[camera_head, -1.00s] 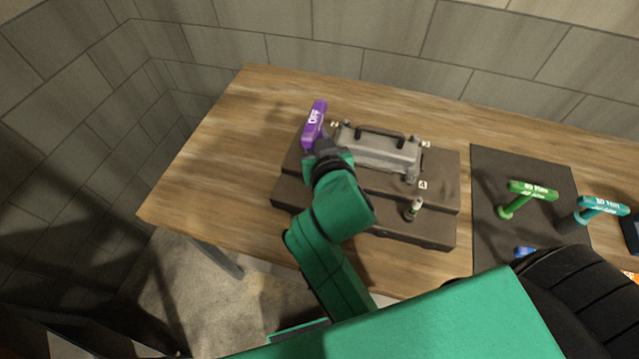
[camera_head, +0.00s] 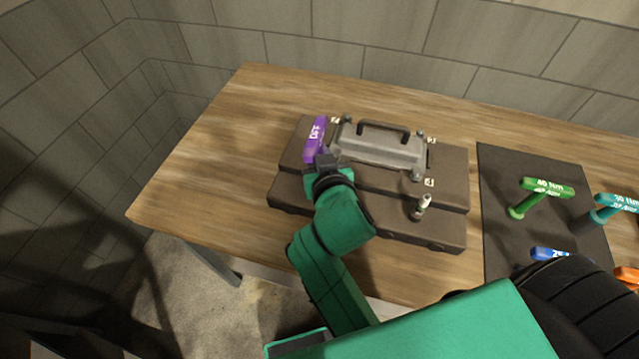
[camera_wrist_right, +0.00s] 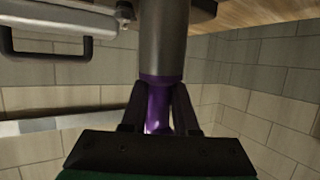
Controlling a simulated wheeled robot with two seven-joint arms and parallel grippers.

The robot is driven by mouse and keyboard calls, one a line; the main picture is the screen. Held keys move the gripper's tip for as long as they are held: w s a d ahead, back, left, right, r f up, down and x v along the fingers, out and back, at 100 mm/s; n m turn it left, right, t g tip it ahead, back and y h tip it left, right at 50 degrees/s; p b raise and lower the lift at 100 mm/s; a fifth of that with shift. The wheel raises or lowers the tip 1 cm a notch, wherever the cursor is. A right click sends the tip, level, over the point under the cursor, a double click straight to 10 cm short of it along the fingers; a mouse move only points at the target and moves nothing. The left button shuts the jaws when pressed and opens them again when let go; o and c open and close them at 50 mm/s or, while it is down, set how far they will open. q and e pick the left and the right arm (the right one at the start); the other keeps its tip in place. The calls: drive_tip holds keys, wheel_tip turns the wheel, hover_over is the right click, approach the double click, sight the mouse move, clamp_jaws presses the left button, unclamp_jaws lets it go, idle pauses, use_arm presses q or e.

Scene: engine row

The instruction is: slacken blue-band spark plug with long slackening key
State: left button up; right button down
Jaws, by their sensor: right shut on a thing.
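The long slackening key is purple, with a T-handle (camera_head: 316,139) marked OFF. My right gripper (camera_head: 325,160) is shut on it at the far left end of the brown engine block (camera_head: 345,216). In the right wrist view the fingers (camera_wrist_right: 158,108) close around a purple part of the key (camera_wrist_right: 158,95), and its thick grey shaft (camera_wrist_right: 163,40) runs on toward the block. The key's tip and any plug under it are hidden, and no blue band shows. One spark plug (camera_head: 423,206) stands on the block's front step, its band colour unclear. My left gripper is out of view.
A grey cover (camera_head: 378,150) with a dark handle sits on the block beside the key, among small number labels. On a dark mat (camera_head: 495,190) to the right are green (camera_head: 547,188), teal (camera_head: 615,203) and blue (camera_head: 553,254) keys. The table's left part is clear.

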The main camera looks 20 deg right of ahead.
drive_tip(key=shift+f, duration=0.2)
drive_tip(key=shift+a+f, duration=0.1)
drive_tip(key=shift+a, duration=0.05)
idle(0.3)
drive_tip(key=shift+s+a, duration=0.2)
drive_tip(key=shift+s, duration=0.1)
idle(0.5)
drive_tip(key=shift+w+f, duration=0.1)
drive_tip(key=shift+f, duration=0.1)
idle(0.5)
